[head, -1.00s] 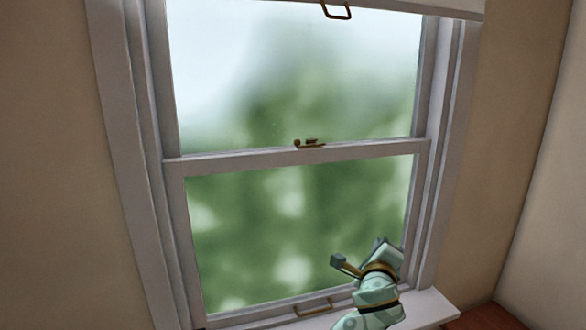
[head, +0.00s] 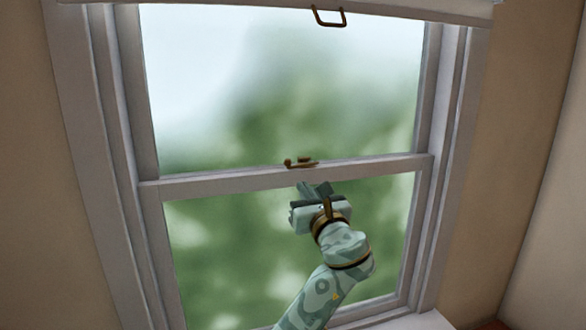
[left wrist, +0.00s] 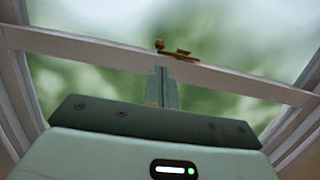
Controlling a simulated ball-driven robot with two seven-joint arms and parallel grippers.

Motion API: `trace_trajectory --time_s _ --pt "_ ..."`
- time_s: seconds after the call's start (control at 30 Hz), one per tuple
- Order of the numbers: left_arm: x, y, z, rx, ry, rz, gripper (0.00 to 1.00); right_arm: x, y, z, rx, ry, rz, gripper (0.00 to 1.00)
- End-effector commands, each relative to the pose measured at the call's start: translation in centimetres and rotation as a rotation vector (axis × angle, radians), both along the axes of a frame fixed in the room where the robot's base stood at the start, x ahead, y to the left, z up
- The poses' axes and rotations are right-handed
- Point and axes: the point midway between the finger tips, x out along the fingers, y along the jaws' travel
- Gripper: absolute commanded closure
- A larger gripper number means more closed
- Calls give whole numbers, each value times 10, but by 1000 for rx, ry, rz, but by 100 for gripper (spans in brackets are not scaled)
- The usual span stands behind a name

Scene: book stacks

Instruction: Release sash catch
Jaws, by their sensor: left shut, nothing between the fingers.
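The brass sash catch (head: 301,162) sits on top of the meeting rail (head: 230,182) near the middle of the window. It also shows in the left wrist view (left wrist: 178,53), just beyond my fingertips. My left gripper (head: 314,187) is just below the rail, in front of the lower pane, with its fingers pointing up toward the catch. In the left wrist view its fingers (left wrist: 162,70) are together with nothing between them. A gap between fingertips and catch is hard to judge. My right gripper is not in view.
A blind (head: 400,10) with a brass pull (head: 329,17) hangs across the top of the window. White frame jambs (head: 88,150) stand on both sides. The sill (head: 420,321) shows at lower right. The space before the upper pane is clear.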

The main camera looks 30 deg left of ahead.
Motion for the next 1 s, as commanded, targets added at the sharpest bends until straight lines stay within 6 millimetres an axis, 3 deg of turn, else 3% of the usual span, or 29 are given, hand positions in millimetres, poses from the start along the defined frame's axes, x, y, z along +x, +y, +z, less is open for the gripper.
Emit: trace_trajectory --time_s 0.1,0.4,0.9,1.0 --pt "16 21 8 1 -1 1 100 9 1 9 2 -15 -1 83" --pt "47 58 16 -1 1 -1 100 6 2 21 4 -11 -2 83" --pt "54 67 16 -2 -1 -2 100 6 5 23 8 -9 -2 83" --pt "54 69 18 -1 0 -24 100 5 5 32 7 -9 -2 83"
